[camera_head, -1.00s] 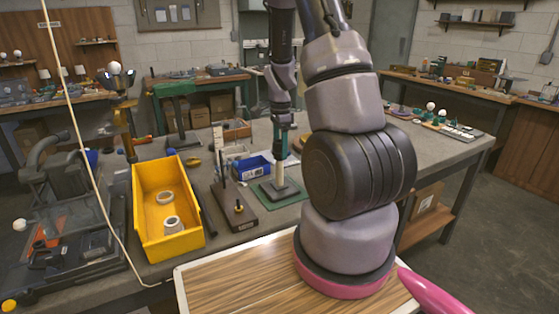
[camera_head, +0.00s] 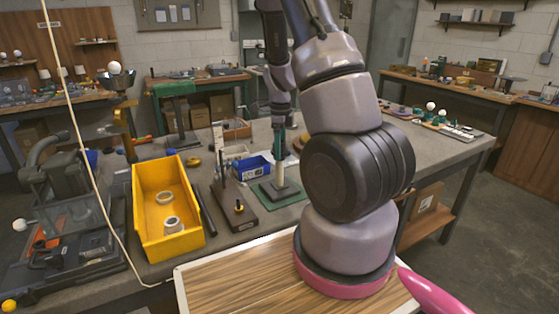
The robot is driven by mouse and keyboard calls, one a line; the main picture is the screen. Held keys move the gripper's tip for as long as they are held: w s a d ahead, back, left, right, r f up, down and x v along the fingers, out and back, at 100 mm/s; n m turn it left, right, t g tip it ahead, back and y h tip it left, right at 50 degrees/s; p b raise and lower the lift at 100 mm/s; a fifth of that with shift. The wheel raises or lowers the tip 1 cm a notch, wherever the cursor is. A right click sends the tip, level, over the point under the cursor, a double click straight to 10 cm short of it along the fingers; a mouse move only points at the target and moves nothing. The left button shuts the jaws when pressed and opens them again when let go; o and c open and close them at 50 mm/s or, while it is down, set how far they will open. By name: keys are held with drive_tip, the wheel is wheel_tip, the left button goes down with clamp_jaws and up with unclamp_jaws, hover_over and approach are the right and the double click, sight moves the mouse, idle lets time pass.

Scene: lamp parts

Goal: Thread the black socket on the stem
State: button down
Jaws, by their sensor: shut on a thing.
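The pale stem (camera_head: 281,174) stands upright on a dark square base (camera_head: 284,190), which rests on a green mat (camera_head: 296,199). My gripper (camera_head: 281,144) points down just above the stem, roughly in line with it in this view. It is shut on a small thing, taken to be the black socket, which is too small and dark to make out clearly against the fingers. I cannot tell whether the held thing touches the stem's top.
A yellow bin (camera_head: 139,222) with two pale rings stands to the left. A dark stand (camera_head: 233,212) with upright posts is between the bin and the mat. A blue bin (camera_head: 253,167) sits behind the mat. The workbench (camera_head: 440,152) has free room to the right.

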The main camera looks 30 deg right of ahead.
drive_tip(key=m, duration=0.7)
drive_tip(key=shift+s+a+f, duration=0.1)
drive_tip(key=shift+s+f, duration=0.1)
drive_tip(key=shift+f, duration=0.05)
drive_tip(key=m, duration=0.4)
drive_tip(key=shift+a, duration=0.1)
drive_tip(key=m, duration=0.2)
drive_tip(key=shift+m, duration=0.4)
drive_tip(key=m, duration=0.3)
drive_tip(key=shift+f+m, duration=0.1)
drive_tip(key=shift+m, duration=0.2)
drive_tip(key=m, duration=0.3)
